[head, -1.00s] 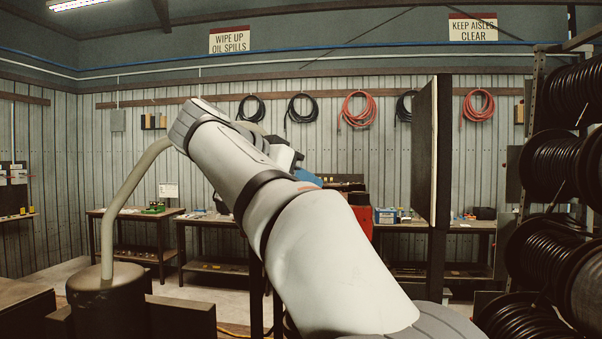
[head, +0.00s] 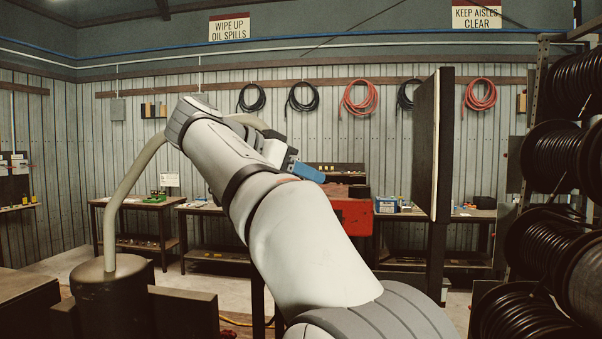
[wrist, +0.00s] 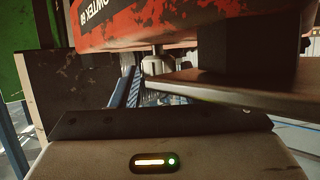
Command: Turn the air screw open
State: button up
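The red machine (head: 353,215) is partly hidden behind my arm in the head view. In the wrist view its red, scuffed housing (wrist: 185,18) with white lettering fills the top. A small silvery fitting (wrist: 155,64) hangs under the housing, beside a dark flat plate (wrist: 235,82). I cannot tell whether this fitting is the air screw. My gripper (head: 305,172), with a blue part at its end, is just left of and above the red machine in the head view.
A dark upright panel (head: 432,145) stands right of my arm, and black hose reels (head: 553,155) line the right edge. A dark cylinder (head: 110,285) with a bent pipe stands at lower left. Benches (head: 220,232) run along the back wall. A green panel (wrist: 8,62) is at left in the wrist view.

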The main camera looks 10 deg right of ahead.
jog(key=shift+o, duration=1)
jog(key=v, duration=0.8)
jog(key=shift+s+f, duration=0.1)
